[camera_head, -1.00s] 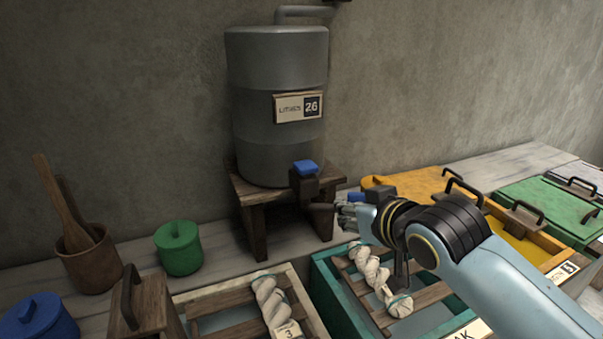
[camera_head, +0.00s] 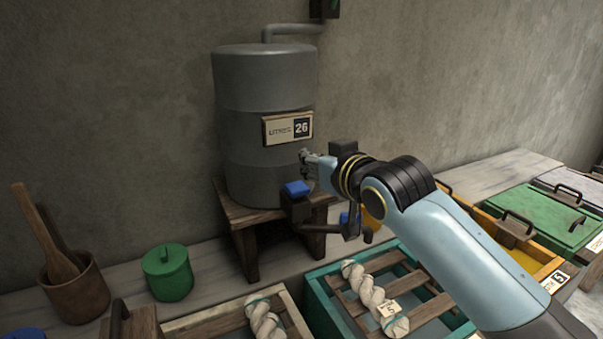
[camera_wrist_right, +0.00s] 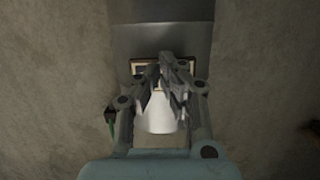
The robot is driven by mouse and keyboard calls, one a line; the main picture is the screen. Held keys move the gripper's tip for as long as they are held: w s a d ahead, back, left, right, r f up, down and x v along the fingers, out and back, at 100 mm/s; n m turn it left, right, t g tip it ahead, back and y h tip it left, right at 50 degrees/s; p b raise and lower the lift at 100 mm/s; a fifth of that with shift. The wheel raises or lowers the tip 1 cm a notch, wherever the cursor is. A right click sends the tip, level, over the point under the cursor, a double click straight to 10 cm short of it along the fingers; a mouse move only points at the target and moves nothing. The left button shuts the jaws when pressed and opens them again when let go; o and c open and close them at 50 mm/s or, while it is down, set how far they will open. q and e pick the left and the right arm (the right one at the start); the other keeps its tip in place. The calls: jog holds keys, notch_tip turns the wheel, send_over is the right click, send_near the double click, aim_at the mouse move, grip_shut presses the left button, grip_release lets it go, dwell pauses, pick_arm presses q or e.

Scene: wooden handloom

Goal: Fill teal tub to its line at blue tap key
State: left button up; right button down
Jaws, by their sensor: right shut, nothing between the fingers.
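The grey tank (camera_head: 265,95) stands on a wooden stand and its sign reads 26. The blue tap key (camera_head: 297,188) sits on top of the dark tap at the tank's lower front. The teal tub (camera_head: 318,300) stands below and to the right of the tap, with wooden slats and a twisted white skein (camera_head: 365,290) across its top. Its fill line and any water do not show. My right gripper (camera_head: 307,163) is shut and empty, above and right of the blue key, apart from it. In the wrist view the gripper (camera_wrist_right: 167,75) lies before the tank's sign.
A second blue piece (camera_head: 344,218) on a dark fitting shows beneath my right arm. A wooden-framed tub with a skein (camera_head: 265,318) is left of the teal tub. A green lidded pot (camera_head: 167,273) and a mortar with pestle (camera_head: 75,290) stand farther left.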

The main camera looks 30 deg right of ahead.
aim_at(302, 190)
jog(key=w+f, duration=0.2)
jog(key=w+f+p, duration=0.1)
jog(key=w+f, duration=0.1)
jog(key=shift+w+d+f, duration=0.1)
jog(key=shift+w, duration=0.2)
jog(key=shift+f, duration=0.5)
pick_arm(q)
jog(key=shift+s+r, duration=0.35)
jog(key=shift+r, duration=0.15)
